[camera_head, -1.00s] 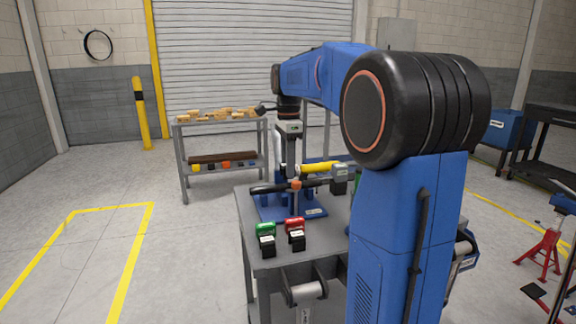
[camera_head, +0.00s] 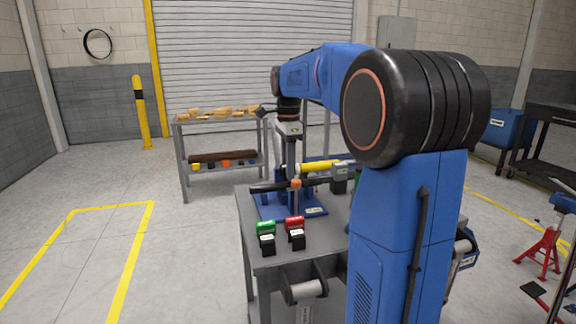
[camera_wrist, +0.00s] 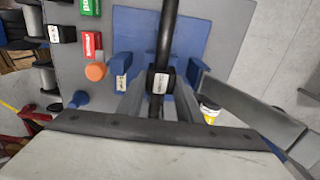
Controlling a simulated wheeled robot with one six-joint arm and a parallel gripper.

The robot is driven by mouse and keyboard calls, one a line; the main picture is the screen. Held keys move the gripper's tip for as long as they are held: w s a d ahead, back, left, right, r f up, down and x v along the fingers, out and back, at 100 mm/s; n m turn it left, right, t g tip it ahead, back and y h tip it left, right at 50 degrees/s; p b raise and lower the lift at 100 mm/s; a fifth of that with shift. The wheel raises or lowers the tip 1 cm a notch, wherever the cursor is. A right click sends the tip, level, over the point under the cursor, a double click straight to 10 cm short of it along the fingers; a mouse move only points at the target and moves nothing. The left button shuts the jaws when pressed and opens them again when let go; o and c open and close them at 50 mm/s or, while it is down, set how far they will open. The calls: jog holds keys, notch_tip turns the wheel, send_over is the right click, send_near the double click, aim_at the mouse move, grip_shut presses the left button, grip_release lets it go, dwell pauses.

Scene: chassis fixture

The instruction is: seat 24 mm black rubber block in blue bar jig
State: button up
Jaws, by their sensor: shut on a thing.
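The blue bar jig (camera_head: 268,212) stands on the grey bench, with a long black bar (camera_head: 262,188) lying across it. In the wrist view its blue uprights (camera_wrist: 195,72) stand on both sides of the bar (camera_wrist: 168,30). A black rubber block (camera_wrist: 160,83) with a white label is between my gripper's fingers (camera_wrist: 160,98), in line with the bar. My gripper (camera_head: 291,180) points down over the jig and is shut on the block. I cannot tell whether the block touches the jig.
Green (camera_head: 265,226) and red (camera_head: 294,222) blocks stand near the bench's front left, with black labelled blocks (camera_head: 267,244) before them. An orange knob (camera_wrist: 95,72) is beside the jig. A yellow cylinder (camera_head: 318,166) lies behind the bar. A shelf (camera_head: 215,172) stands farther back.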

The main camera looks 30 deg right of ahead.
aim_at(288, 182)
jog(key=shift+f, duration=1.9)
jog(key=o, duration=1.4)
jog(key=shift+c, duration=0.2)
jog(key=shift+r, duration=3.55)
